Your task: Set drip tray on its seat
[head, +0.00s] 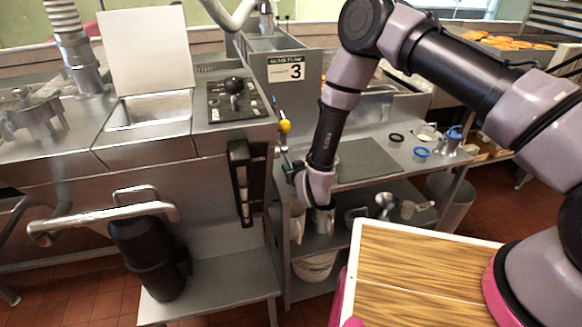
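My gripper (294,172) is at the left front edge of the metal side table (440,172), next to the glazing machine. Its fingers are small, dark and partly hidden by my wrist, so I cannot tell whether they are open or hold anything. A flat dark grey rectangle (368,162) lies on the table just right of my wrist; I cannot tell whether it is the drip tray or a mat. No drip tray or seat can be made out with certainty.
The machine has a control panel (238,99) with a black knob and a raised lid (147,50). A black canister (148,255) hangs above a low shelf. Blue rings (421,153) and small parts sit on the table; a white bucket (315,266) stands below.

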